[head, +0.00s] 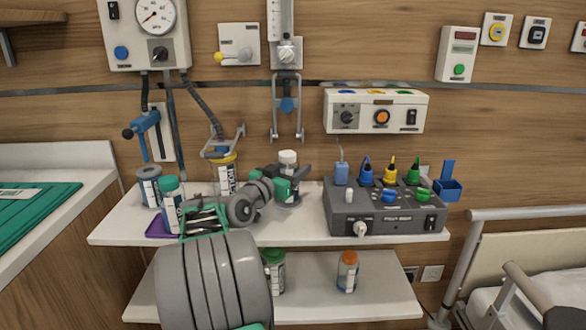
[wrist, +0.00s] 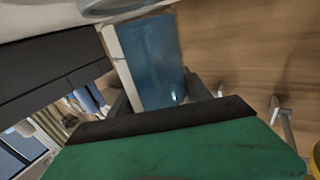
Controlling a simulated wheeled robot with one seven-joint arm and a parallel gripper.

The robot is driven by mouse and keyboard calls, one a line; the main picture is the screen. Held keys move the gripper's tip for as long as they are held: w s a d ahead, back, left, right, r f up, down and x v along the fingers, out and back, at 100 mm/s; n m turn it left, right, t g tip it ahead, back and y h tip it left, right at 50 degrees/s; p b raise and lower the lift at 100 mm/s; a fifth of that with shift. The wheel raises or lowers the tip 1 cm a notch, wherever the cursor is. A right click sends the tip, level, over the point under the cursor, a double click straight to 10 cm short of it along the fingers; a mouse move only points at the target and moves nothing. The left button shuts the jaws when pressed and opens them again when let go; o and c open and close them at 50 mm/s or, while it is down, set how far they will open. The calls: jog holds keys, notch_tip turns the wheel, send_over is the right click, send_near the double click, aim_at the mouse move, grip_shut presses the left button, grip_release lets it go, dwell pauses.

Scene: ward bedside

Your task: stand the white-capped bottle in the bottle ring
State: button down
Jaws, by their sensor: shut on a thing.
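The white-capped bottle (head: 288,157) stands upright at the back of the upper shelf in the head view. My gripper (head: 291,186) is shut around its body, below the cap; the green and dark gripper parts hide some of it. In the wrist view a bluish see-through body with a pale strip, seemingly the bottle (wrist: 150,60), lies beyond my green and black finger. I cannot tell whether its base touches the shelf. A grey wall bracket (head: 222,146) at the left of it may be the bottle ring; a yellow-banded bottle (head: 226,178) is just below it.
A pronged wall bracket (head: 287,105) hangs above. Two bottles stand on the lower shelf (head: 390,290).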

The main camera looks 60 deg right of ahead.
jog(key=shift+n+y, duration=0.3)
jog(key=shift+n, duration=0.1)
jog(key=shift+s+f, duration=0.1)
jog(key=shift+f, duration=1.9)
jog(key=shift+d+r+p, duration=0.15)
jog(key=shift+r+p, duration=0.55)
jog(key=shift+r, duration=0.45)
jog(key=shift+r+b, duration=0.1)
jog(key=shift+b, duration=0.35)
jog(key=shift+r, duration=0.55)
jog(key=shift+m, duration=0.3)
jog(key=shift+w+r+b, duration=0.2)
jog(key=shift+r+b, duration=0.05)
jog(key=shift+b, duration=0.25)
jog(key=shift+s+f+b, duration=0.1)
jog(key=shift+f+b, duration=0.3)
jog(key=shift+b, duration=0.5)
